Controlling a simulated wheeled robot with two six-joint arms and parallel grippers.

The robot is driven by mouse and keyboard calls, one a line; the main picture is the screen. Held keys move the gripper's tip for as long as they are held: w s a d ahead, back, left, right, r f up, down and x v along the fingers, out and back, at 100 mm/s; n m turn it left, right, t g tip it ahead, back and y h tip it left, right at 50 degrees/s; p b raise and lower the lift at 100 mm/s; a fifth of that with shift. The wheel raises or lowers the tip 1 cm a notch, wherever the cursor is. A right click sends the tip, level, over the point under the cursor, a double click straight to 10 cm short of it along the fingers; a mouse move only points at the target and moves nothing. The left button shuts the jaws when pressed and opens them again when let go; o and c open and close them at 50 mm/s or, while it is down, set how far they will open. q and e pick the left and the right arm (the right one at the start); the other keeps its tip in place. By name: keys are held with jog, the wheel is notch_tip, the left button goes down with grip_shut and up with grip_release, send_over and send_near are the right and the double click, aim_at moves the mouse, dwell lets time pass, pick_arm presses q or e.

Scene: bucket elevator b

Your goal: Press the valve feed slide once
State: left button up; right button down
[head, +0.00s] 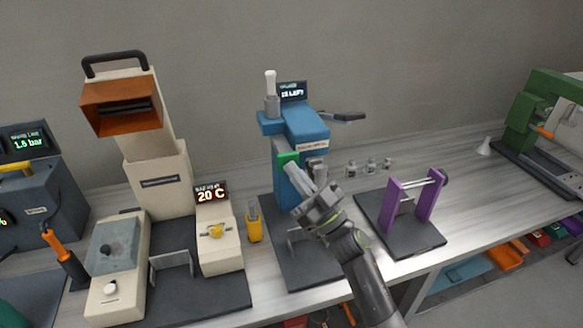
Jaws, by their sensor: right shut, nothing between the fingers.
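A blue machine (308,127) stands at the middle of the bench on a dark base plate. It has a small screen (291,91) on top and a pale label on its front. A green block (286,158) sits on its front; I cannot tell for certain whether this is the valve feed slide. My right gripper (294,170) is shut and empty, with its fingertips just below the green block. I cannot tell whether they touch it. The gripper and arm hide part of the machine's lower front. My left gripper is not in view.
A cream machine (158,170) with an orange hood and a 20 C display stands to the left. A purple-sided stand (393,207) is to the right, with several small metal weights (370,165) behind it.

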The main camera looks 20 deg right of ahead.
jog(key=shift+w, duration=0.1)
dwell(0.3)
jog(key=shift+s+p, duration=1.3)
jog(key=shift+s, duration=0.35)
jog(key=s+p, duration=0.2)
jog(key=s, duration=0.3)
jog(key=shift+d+p, duration=0.15)
jog(key=shift+p, duration=0.25)
jog(key=shift+d+f+h, duration=0.1)
jog(key=shift+h, duration=0.2)
